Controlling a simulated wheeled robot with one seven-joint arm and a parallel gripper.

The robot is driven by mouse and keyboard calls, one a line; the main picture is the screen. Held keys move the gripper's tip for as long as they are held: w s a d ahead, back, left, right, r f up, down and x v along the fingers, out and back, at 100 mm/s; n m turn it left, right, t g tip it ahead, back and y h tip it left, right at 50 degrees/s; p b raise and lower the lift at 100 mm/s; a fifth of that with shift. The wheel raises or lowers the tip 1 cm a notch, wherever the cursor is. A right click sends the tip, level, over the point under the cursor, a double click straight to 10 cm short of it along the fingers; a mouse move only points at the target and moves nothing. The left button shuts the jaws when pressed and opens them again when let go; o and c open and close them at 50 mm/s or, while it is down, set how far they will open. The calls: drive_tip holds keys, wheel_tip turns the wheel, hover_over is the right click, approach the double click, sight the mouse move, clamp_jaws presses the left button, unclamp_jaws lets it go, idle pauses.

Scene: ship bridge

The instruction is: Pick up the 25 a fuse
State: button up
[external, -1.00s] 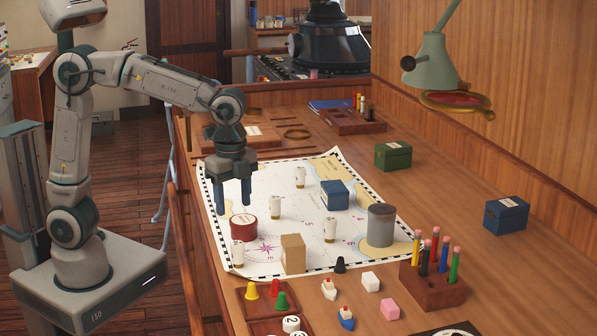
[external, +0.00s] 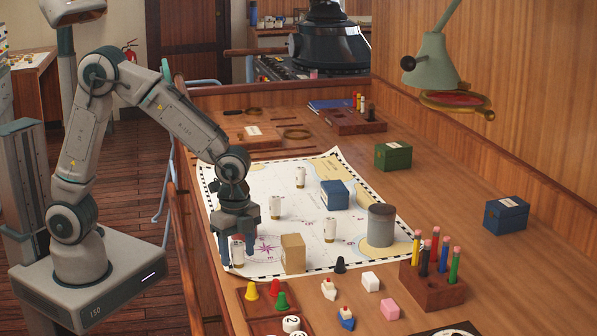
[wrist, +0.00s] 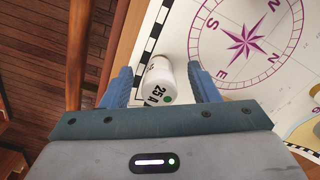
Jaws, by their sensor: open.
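The 25 A fuse (wrist: 158,84) is a white cylinder with a "25 A" label and a green dot in the wrist view. In the external view the fuse (external: 237,253) stands upright near the chart's lower-left edge. My gripper (external: 238,246) is low over it, fingers pointing down. The blue fingers sit on either side of the fuse, open, with a gap visible at least on the right. Similar white fuses stand on the chart (external: 312,254): one at the back (external: 300,177), one in the middle (external: 276,208), one at the front (external: 330,230). Their labels are unreadable.
A tan block (external: 292,254) stands just right of my gripper. A blue box (external: 335,195) and a grey canister (external: 381,225) stand farther right on the chart. A tray of coloured pawns (external: 262,308) lies in front. The table's wooden rail runs close on the left.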

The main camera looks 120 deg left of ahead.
drive_tip(key=shift+f, duration=0.45)
drive_tip(key=shift+c, duration=0.3)
drive_tip(key=c, duration=1)
drive_tip(key=shift+r, duration=0.1)
